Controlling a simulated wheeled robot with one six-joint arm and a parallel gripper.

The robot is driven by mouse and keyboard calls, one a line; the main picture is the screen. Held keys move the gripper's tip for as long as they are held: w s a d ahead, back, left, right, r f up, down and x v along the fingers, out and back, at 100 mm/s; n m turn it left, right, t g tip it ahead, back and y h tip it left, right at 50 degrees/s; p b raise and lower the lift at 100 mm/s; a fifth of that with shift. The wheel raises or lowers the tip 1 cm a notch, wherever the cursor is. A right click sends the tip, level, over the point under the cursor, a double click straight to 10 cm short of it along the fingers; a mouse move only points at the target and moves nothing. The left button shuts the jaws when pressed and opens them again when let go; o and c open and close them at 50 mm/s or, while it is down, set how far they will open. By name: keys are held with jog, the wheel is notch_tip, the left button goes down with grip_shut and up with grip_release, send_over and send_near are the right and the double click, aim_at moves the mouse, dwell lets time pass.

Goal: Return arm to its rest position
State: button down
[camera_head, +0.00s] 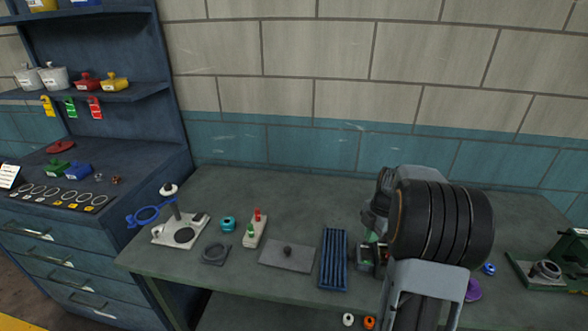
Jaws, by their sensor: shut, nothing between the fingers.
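My arm (440,225) fills the right of the head view, with its grey links and a big black ribbed joint in front of the bench. It is folded, with its far end reaching over the bench. My gripper (373,258) shows only in part, low beside the black joint and to the right of the blue slotted tray. It is shut and holds nothing. Its fingertips are hard to make out, and the arm hides part of the bench behind it.
The green bench (300,195) holds a stand with a blue ring (145,215), a red-and-green button box (255,230), a grey plate (287,256), a blue slotted tray (333,260) and a green fixture (545,270). A blue drawer cabinet (95,245) stands left. The bench's back is mostly clear.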

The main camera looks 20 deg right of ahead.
jog(key=m, duration=0.4)
jog(key=s+f+m, duration=0.1)
jog(key=m, duration=0.3)
jog(key=shift+s+a+f, duration=0.2)
jog(key=shift+s+a, duration=0.05)
jog(key=shift+a, duration=0.05)
jog(key=s+a+r+m+t, duration=0.1)
jog(key=s+a+r+m, duration=0.2)
jog(key=a, duration=0.3)
jog(key=s+a+r+m+t+h, duration=0.1)
jog(key=s+a+r+m+t, duration=0.1)
jog(key=a, duration=0.5)
jog(key=s+a+r+m+t, duration=0.1)
jog(key=s+a+r+m, duration=0.4)
jog(key=a, duration=0.2)
jog(key=shift+s+m+h, duration=0.4)
jog(key=shift+a, duration=0.1)
